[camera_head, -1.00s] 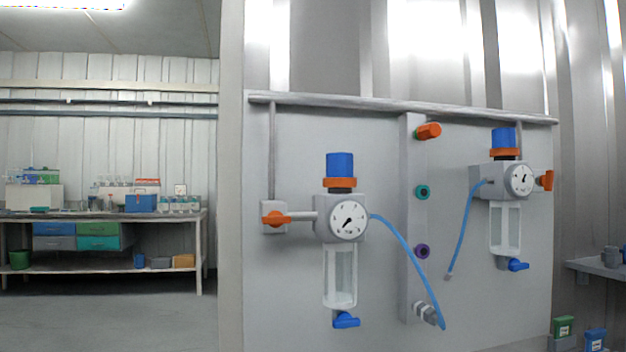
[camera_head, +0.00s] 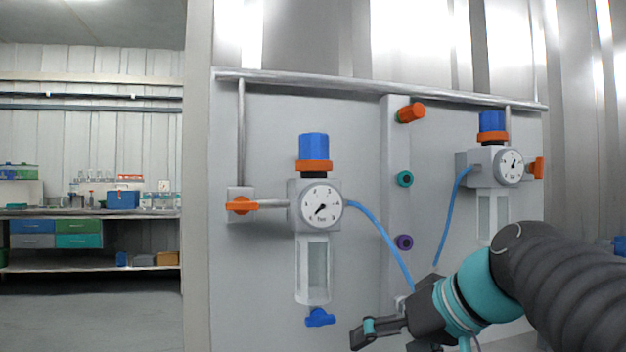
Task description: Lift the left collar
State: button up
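The left collar (camera_head: 314,166) is an orange ring under the blue knob (camera_head: 313,147) of the left regulator. It sits on top of the grey regulator body with the round gauge (camera_head: 321,203). My gripper (camera_head: 362,338) shows at the bottom of the view, below and to the right of the left regulator, well apart from the collar. One dark finger with a teal part reaches left. The other finger is mostly cut off by the lower edge, so its opening cannot be judged. I see nothing held in it.
A blue hose (camera_head: 385,232) runs from the left regulator down behind my gripper. An orange valve handle (camera_head: 240,205) is to the left, and a clear bowl with a blue tap (camera_head: 320,317) hangs below. The right regulator (camera_head: 483,167) has its own orange collar. A workbench (camera_head: 100,212) stands far left.

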jog(key=w+r+n+t+y+b, duration=0.1)
jog(key=w+r+n+y, duration=0.15)
jog(key=r, duration=0.45)
jog(key=w+r+n+t+y+b, duration=0.1)
jog(key=w+r+n+y, duration=0.1)
jog(key=w+r, duration=0.35)
jog(key=n+y, duration=0.5)
jog(key=n, duration=0.1)
send_near(327, 152)
jog(key=shift+m+g, duration=0.3)
jog(key=shift+m, duration=0.05)
jog(key=x, duration=0.4)
jog(key=f+p+x, duration=0.1)
jog(key=x, duration=0.7)
jog(key=shift+w+a+f, duration=0.2)
jog(key=shift+f, duration=0.05)
jog(key=c, duration=1.7)
jog(key=shift+r+p, duration=0.4)
jog(key=shift+r, duration=0.5)
jog(key=o, duration=1.7)
jog(key=shift+f, duration=0.1)
